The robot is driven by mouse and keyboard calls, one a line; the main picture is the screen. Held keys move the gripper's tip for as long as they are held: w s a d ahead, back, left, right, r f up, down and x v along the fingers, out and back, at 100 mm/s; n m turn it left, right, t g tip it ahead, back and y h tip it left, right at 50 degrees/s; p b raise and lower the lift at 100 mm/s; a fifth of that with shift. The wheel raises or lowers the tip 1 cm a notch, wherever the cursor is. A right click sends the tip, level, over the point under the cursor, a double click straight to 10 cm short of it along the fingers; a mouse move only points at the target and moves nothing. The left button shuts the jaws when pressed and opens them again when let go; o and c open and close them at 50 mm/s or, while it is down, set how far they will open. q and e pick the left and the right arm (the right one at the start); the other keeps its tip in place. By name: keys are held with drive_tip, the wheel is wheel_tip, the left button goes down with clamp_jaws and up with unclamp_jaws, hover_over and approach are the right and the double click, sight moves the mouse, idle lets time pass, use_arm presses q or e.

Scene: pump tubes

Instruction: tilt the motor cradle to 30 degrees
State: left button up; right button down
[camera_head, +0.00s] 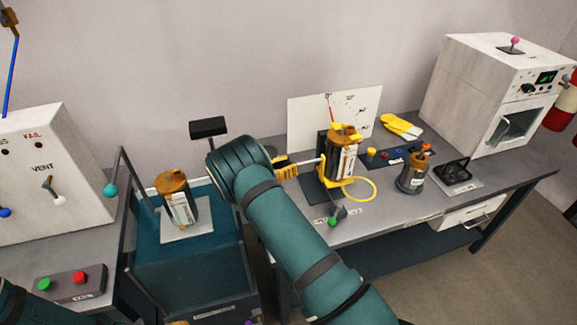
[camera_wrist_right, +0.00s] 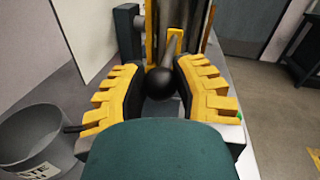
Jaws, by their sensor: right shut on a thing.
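The motor cradle (camera_head: 325,172) stands on the grey bench, holding a motor with a copper-brown top and a pale label (camera_head: 346,162). Behind it is a white board (camera_head: 300,118) with markings and a red pointer (camera_head: 331,108). A pale lever rod (camera_head: 308,162) runs from the cradle to my right gripper (camera_head: 288,169). In the wrist view the yellow fingers of my right gripper (camera_wrist_right: 162,84) are shut around the black ball knob (camera_wrist_right: 163,83) of a rod. The cradle's exact angle cannot be read. My left gripper is out of view; only a bit of teal arm shows at bottom left.
A green-knobbed lever (camera_head: 333,222) sits at the bench's front edge. A grey bin (camera_wrist_right: 35,130) shows in the wrist view.

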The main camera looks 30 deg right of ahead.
drive_tip(key=shift+r, duration=0.15)
drive_tip(key=shift+r+y+p, duration=0.4)
drive_tip(key=shift+r+p, duration=0.3)
drive_tip(key=shift+p, duration=0.05)
drive_tip(key=r+p, duration=0.1)
drive_tip(key=r+y, duration=0.1)
drive_tip(key=r+p, duration=0.1)
drive_tip(key=shift+d+m+y+p, duration=0.3)
drive_tip(key=shift+y+p, duration=0.05)
drive_tip(key=shift+y, duration=0.05)
drive_tip(key=r+y+p, duration=0.1)
drive_tip(key=d+r+y+p, duration=0.1)
drive_tip(key=shift+s+r+p, duration=0.2)
drive_tip(key=shift+r+p, duration=0.1)
drive_tip(key=shift+r, duration=0.05)
drive_tip(key=shift+s+d+r+y+p, duration=0.1)
drive_tip(key=shift+d+r+y+p, duration=0.3)
drive_tip(key=shift+r+y+p, duration=0.2)
drive_tip(key=c, duration=0.6)
unclamp_jaws()
drive_tip(key=shift+c, duration=0.2)
